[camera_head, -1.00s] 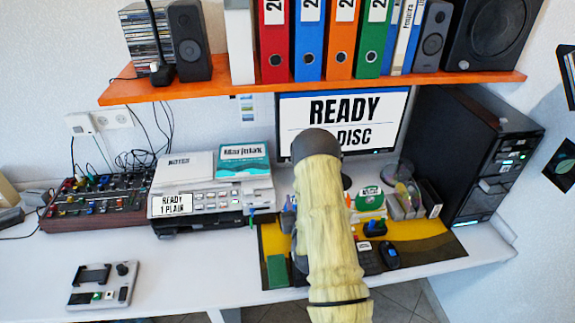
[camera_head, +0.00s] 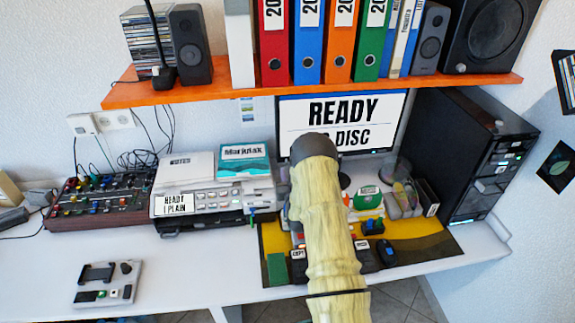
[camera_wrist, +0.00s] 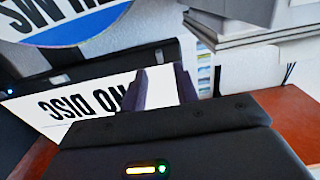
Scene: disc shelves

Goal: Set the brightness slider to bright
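I cannot make out a brightness slider for certain in either view. The monitor (camera_head: 382,108) at the back of the desk reads "READY" above a line ending in "DISC". In the wrist view its screen (camera_wrist: 75,108) appears upside down and reads "NO DISC". My gripper (camera_wrist: 162,88) shows two dark fingers with a gap between them and nothing held. In the head view my pale forearm covers the desk in front of the monitor and hides the fingers. A dark control panel with labelled keys (camera_head: 299,254), one reading "COPY", is partly hidden behind my forearm.
A mixing board (camera_head: 100,200) and a printer (camera_head: 212,190) stand left. A small device with a knob (camera_head: 106,284) lies front left. A black computer tower (camera_head: 460,150) stands right. An orange shelf (camera_head: 250,88) runs above. The desk's front left is mostly clear.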

